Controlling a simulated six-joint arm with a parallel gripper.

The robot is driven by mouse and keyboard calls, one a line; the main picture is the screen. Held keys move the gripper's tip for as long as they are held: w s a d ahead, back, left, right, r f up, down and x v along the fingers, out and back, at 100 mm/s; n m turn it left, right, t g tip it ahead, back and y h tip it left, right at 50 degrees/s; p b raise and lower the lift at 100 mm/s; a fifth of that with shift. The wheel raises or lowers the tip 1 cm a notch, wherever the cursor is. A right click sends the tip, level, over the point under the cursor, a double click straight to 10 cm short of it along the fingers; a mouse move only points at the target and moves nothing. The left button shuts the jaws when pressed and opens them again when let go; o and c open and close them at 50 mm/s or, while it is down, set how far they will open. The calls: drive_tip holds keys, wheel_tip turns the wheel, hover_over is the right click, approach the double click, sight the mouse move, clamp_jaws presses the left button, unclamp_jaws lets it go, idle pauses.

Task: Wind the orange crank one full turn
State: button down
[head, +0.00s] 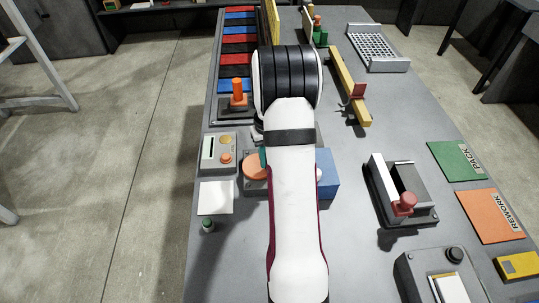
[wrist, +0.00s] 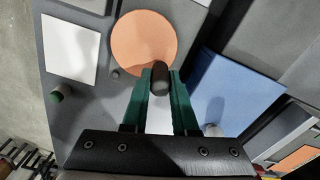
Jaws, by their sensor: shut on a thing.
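The orange crank (head: 254,172) is a flat orange disc on a grey base, left of my arm in the head view and partly hidden by it. In the wrist view the crank (wrist: 143,35) shows most of its disc. Its dark rounded handle (wrist: 160,70) stands at the disc's near edge. My gripper (wrist: 160,80) has green fingers shut on this handle, one on each side. In the head view only a bit of a green finger (head: 263,157) shows beside my arm.
A blue block (head: 329,170) stands close right of the crank. A control box (head: 219,152) and a white square (head: 216,197) lie to its left, with a small green-topped cylinder (head: 208,225) nearby. A clamp-like fixture with a red knob (head: 404,204) stands further right.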

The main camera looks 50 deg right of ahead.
drive_tip(key=shift+a+m, duration=0.25)
drive_tip(key=shift+m, duration=0.45)
drive_tip(key=shift+a+m, duration=0.2)
drive_tip(key=shift+m, duration=0.5)
drive_tip(key=c, duration=0.7)
unclamp_jaws()
wheel_tip(320, 180, up, 16)
drive_tip(key=shift+f, duration=0.1)
